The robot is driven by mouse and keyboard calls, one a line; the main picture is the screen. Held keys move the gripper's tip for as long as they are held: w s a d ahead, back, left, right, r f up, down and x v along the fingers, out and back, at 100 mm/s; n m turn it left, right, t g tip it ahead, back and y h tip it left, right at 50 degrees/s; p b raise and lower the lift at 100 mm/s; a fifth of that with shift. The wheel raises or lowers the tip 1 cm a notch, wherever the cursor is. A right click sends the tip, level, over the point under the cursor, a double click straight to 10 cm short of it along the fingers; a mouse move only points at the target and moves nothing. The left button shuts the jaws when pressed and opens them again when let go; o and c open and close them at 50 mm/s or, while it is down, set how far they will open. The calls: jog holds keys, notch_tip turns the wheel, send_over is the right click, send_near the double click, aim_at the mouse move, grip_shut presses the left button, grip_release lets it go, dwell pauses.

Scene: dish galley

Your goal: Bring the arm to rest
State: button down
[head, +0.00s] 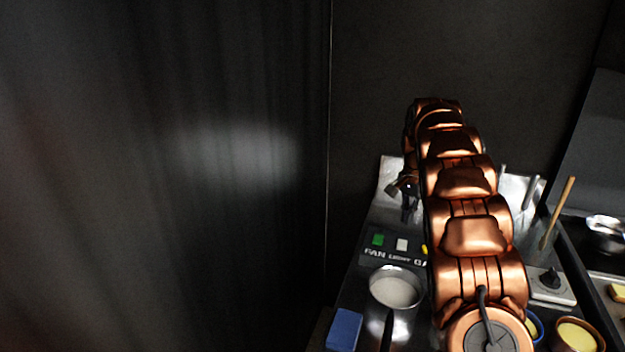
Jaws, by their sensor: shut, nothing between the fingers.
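My copper-coloured arm stretches from the bottom right up and away over a dark counter in the head view. My gripper (406,213) is small and dark at its far end, left of the arm, pointing down. It is shut and holds nothing. It hangs in front of a pale metal panel at the back of the counter, above the labelled switch panel (388,246). The arm hides part of the counter and the panel's right side.
A pan with pale contents (396,289) and a blue block (344,330) stand at the counter's front left. A bowl with yellow contents (577,336), a black knob (550,279), a wooden stick (559,210) and a metal bowl (606,232) are at right. A dark wall (165,180) fills the left.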

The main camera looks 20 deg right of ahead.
jog(key=shift+s+a+r, duration=0.15)
jog(key=shift+a+r, duration=0.1)
jog(key=shift+a, duration=0.05)
jog(key=s+a+r+n+g, duration=0.1)
jog(key=s+a+r+n, duration=0.2)
jog(key=s+a, duration=0.55)
jog(key=s+a+r+n, duration=0.2)
jog(key=s+a+n, duration=0.1)
jog(key=s+a, duration=0.55)
jog(key=s+a+f+n, duration=0.2)
jog(key=s+a, duration=0.1)
jog(key=s, duration=0.5)
jog(key=s+a+f+n, duration=0.2)
jog(key=s+a+n, duration=0.1)
jog(key=s, duration=0.5)
jog(key=s+a+f+n, duration=0.1)
jog(key=s+a+n, duration=0.1)
jog(key=s+a, duration=0.3)
jog(key=s, duration=0.3)
jog(key=shift+a+f+g, duration=0.2)
jog(key=shift+f+g, duration=0.2)
